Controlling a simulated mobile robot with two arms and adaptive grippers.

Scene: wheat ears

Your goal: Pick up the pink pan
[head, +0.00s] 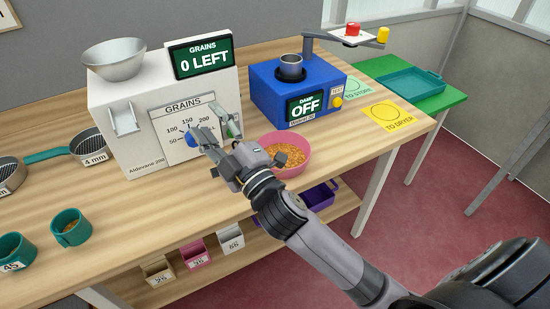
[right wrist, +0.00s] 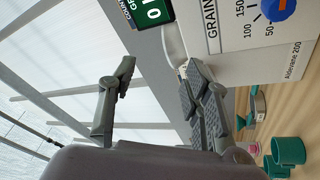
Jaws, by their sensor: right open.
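The pink pan (head: 285,153) is a round pink bowl with a layer of golden grains. It stands on the wooden table in front of the blue damp meter. My right gripper (head: 214,138) is open and empty, to the left of the pan and in front of the white grain counter's dial. My right wrist lies close to the pan's left side in the head view, and part of that side is hidden. The right wrist view shows the open fingers (right wrist: 157,88) apart with nothing between them. My left gripper is not in view.
The white grain counter (head: 125,104) reads "0 LEFT". The blue damp meter (head: 272,92) reads "OFF". Teal cups (head: 70,228) and sieves (head: 86,146) stand at left. A yellow "TO DRYER" mat (head: 386,113) lies at right. A green table (head: 444,101) holds a teal tray (head: 410,82).

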